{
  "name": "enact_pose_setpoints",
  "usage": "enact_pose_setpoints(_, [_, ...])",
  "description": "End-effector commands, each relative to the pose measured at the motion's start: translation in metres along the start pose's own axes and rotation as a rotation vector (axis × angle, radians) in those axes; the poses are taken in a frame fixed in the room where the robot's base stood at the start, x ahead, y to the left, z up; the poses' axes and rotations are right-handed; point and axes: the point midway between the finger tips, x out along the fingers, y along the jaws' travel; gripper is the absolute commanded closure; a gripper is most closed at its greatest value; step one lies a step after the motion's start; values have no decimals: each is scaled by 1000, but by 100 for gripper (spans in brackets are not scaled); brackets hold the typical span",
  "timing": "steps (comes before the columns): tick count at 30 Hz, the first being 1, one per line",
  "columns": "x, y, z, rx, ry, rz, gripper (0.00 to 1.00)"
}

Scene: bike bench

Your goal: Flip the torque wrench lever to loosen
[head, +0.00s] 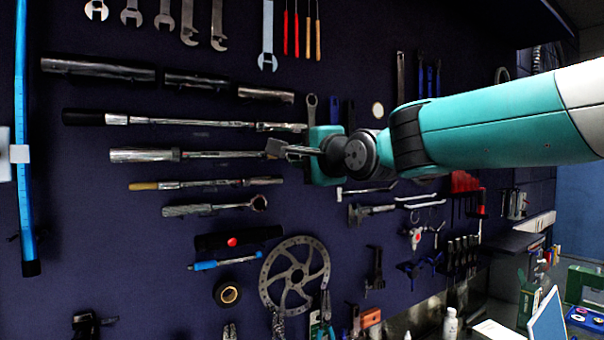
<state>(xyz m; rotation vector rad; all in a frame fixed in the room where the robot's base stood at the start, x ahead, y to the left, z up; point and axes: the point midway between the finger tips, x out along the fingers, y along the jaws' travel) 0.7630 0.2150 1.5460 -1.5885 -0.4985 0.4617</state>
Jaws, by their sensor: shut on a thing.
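Several long torque wrenches hang level on the dark pegboard in the head view. One has a black grip (88,117) and a long silver shaft. Below it is a silver-handled torque wrench (145,155), whose right end runs behind my gripper. A third, thinner one has a tan grip (145,186). My gripper (277,148) reaches in from the right and is shut at the right end of the silver-handled torque wrench. The jaws cover the spot they hold, so the lever and its position cannot be made out.
A brake disc (295,275) and a tape roll (227,293) hang below. Wrenches (267,40) and thin red-handled tools (296,30) hang above. Pliers and hex keys crowd the board under my arm. A cluttered bench (495,330) is at lower right.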

Motion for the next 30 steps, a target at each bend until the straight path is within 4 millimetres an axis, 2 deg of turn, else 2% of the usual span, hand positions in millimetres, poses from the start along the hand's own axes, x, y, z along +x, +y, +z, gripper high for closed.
enact_pose_setpoints(1, [0,5,0,-37,0,-1,100])
enact_pose_setpoints(12, [0,2,-2,-276,0,2,100])
enact_pose_setpoints(30, [0,0,-3,-362,-1,3,100])
